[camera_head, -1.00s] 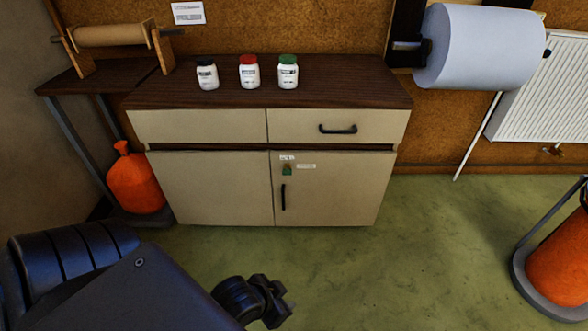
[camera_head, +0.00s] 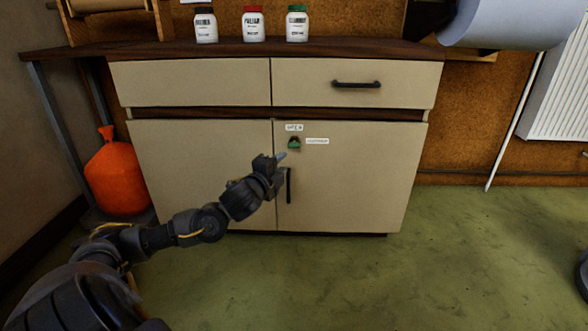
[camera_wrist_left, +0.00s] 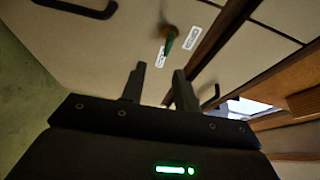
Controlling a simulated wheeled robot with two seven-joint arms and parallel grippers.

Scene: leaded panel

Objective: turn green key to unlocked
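The green key (camera_head: 294,143) sits in the upper left part of the right cabinet door (camera_head: 350,185), with a small label above it and another to its right. It also shows in the left wrist view (camera_wrist_left: 169,41), just beyond the fingertips. My left gripper (camera_head: 281,157) is in front of the door, just below and left of the key. In the left wrist view the two fingers (camera_wrist_left: 160,75) stand apart with nothing between them, and the key lies ahead of the gap. The label lettering is too small to read surely. My right gripper is not in view.
A black door handle (camera_head: 288,185) hangs just below the key, close to my left gripper. A drawer handle (camera_head: 356,84) is above. Three jars, one with a red lid (camera_head: 253,24), stand on the top. An orange bag (camera_head: 117,176) is left of the cabinet.

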